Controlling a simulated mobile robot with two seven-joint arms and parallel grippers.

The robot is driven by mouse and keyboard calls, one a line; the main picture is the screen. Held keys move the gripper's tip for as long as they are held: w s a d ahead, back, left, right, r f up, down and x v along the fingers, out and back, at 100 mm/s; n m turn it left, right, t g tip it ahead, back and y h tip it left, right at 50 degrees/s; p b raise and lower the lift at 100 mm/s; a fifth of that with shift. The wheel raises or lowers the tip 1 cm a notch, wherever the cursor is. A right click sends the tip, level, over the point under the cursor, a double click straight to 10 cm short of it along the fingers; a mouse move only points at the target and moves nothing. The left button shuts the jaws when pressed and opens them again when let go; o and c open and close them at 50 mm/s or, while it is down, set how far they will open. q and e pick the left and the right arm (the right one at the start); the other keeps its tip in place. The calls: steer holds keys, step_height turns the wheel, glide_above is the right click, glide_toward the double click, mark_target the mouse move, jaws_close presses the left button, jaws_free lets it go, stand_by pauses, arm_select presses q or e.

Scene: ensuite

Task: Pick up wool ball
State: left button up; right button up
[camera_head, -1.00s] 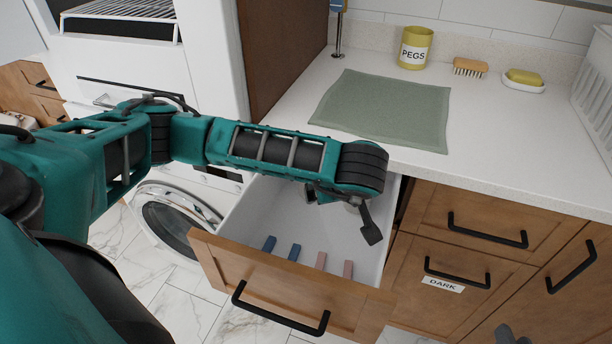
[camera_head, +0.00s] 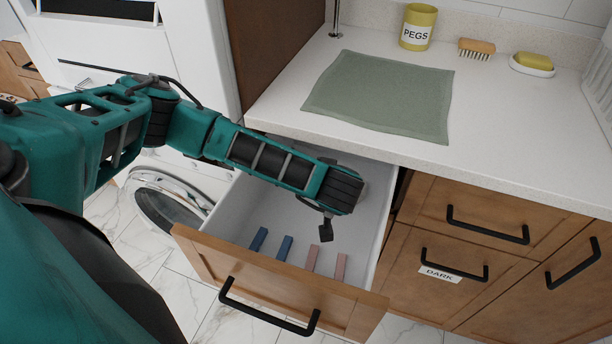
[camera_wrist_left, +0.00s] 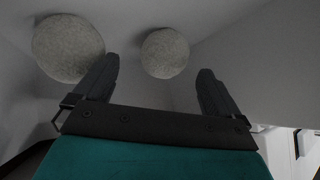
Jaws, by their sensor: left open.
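Two grey wool balls show in the left wrist view. One wool ball (camera_wrist_left: 165,53) lies ahead of the gap between my fingers. The other wool ball (camera_wrist_left: 68,48) is at the left, beyond and outside the left finger. My left gripper (camera_wrist_left: 158,85) is open with nothing between its fingers. In the head view my left arm reaches into the open drawer (camera_head: 345,225), with one fingertip of the left gripper (camera_head: 326,230) showing. The wool balls are hidden there behind my arm. My right gripper is not clearly visible.
Two blue pegs (camera_head: 285,249) and two pink pegs (camera_head: 312,258) lie near the drawer front. The counter above holds a green cloth (camera_head: 385,95), a yellow pegs pot (camera_head: 418,27), a brush (camera_head: 477,48) and a soap dish (camera_head: 531,68). A washing machine (camera_head: 165,200) stands left.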

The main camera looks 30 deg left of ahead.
arm_select(q)
steer(key=x, duration=0.4)
steer(key=shift+w+a, duration=0.15)
steer(key=shift+a, duration=0.35)
steer(key=c, duration=1.1)
steer(key=shift+r, duration=0.1)
